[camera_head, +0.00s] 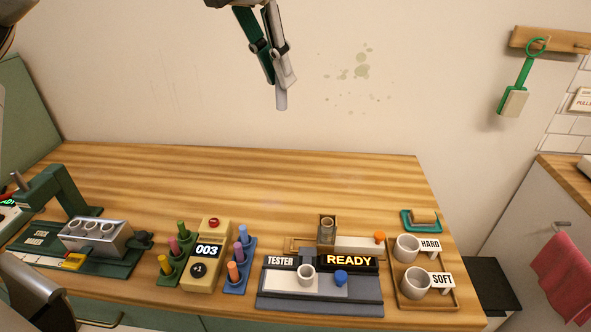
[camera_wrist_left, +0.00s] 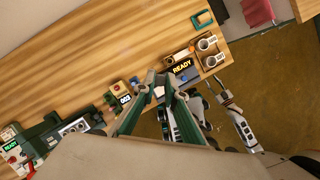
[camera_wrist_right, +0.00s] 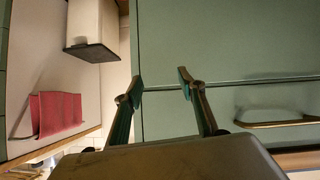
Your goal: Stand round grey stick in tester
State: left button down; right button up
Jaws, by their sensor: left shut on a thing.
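My left gripper (camera_head: 277,82) is shut on the round grey stick (camera_head: 281,99), high above the table and in front of the wall. The stick points down, slightly tilted, its lower end showing below the fingertips. In the left wrist view my left gripper (camera_wrist_left: 161,80) hides most of the stick. The dark tester (camera_head: 368,309) stands at the table's front edge with a lit READY sign. It bears a white round cup (camera_head: 306,274) and a blue knob (camera_head: 341,278). My right gripper (camera_wrist_right: 157,82) is open and empty, facing green cabinet fronts in the right wrist view.
Left of the tester are coloured pegs in a blue rack (camera_head: 237,282) and green rack (camera_head: 170,272), with a counter box (camera_head: 207,262) between. A stick maker (camera_head: 110,262) stands further left. Right is a wooden tray (camera_head: 457,297) with HARD and SOFT cups. The table's back is clear.

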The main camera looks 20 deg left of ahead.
pick_arm(q)
jog(key=s+d+f+m+g+h+b, duration=0.1)
jog(key=f+m, duration=0.3)
jog(key=f, duration=0.7)
jog(key=s+d+f+m+g+b, duration=0.1)
jog(key=s+d+f+m+b, duration=0.2)
jog(key=f, duration=0.8)
jog(key=s+d+f+m+g+h+b, duration=0.1)
jog(key=s+d+f+m+g+b, duration=0.1)
jog(key=f+m, duration=0.4)
jog(key=shift+d+f+h+b, duration=0.2)
jog(key=shift+f+b, duration=0.3)
jog(key=shift+f, duration=0.9)
jog(key=shift+d+f+h+b, duration=0.1)
jog(key=shift+d+f+b, duration=0.3)
jog(key=shift+f, duration=0.95)
jog(key=shift+a+f+b, duration=0.15)
jog(key=shift+f+b, duration=0.15)
jog(key=shift+f, duration=0.15)
